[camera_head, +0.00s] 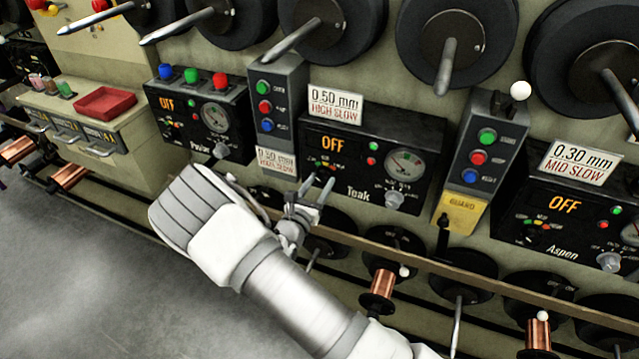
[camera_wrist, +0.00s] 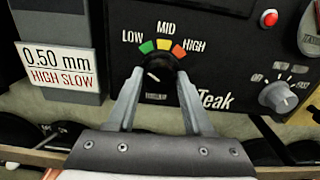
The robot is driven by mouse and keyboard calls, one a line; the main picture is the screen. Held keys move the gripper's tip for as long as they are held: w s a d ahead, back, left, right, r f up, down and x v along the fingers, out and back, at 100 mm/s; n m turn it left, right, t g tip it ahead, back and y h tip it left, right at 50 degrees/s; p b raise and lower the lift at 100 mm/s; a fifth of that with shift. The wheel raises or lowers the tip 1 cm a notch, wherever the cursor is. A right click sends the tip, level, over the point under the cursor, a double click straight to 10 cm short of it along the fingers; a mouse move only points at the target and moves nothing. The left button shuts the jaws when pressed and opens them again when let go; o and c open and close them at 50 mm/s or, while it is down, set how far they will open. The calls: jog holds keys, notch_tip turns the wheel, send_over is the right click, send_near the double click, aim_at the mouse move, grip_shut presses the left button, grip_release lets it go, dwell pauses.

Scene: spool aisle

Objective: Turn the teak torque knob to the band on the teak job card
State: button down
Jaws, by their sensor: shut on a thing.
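The Teak panel (camera_head: 425,150) is black and shows an orange OFF. In the wrist view its torque knob (camera_wrist: 157,76) is small and black under a LOW, MID, HIGH scale with green, yellow and red bands. Its white pointer line slants up-left, toward the LOW side. My gripper (camera_wrist: 160,78) has one finger on each side of the knob and is shut on it. In the head view my gripper (camera_head: 318,184) reaches the panel's lower left, where the fingers largely hide the knob. A card (camera_head: 336,104) above the panel reads 0.50 mm HIGH SLOW.
A similar 0.50 mm HIGH SLOW card (camera_head: 277,160) hangs left of the panel; it also shows in the wrist view (camera_wrist: 58,66). A grey speed knob (camera_wrist: 278,97) sits at right. A rail (camera_head: 430,262) runs below. A button box (camera_head: 277,107) stands left.

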jog(key=m+b, duration=0.2)
jog(key=m, duration=0.4)
jog(key=shift+f, duration=0.15)
jog(key=m+b, duration=0.3)
jog(key=m, duration=0.1)
jog(key=shift+f+m+b, duration=0.1)
jog(key=shift+m+b, duration=0.2)
jog(key=shift+b, duration=0.05)
jog(key=m+b, duration=0.5)
jog(key=b, duration=0.1)
jog(key=shift+f, duration=0.1)
jog(key=m+b, duration=0.2)
jog(key=b, duration=0.1)
jog(key=shift+r+m+b, duration=0.2)
jog(key=shift+m+b, duration=0.3)
jog(key=shift+b, duration=0.05)
jog(key=shift+r, duration=0.1)
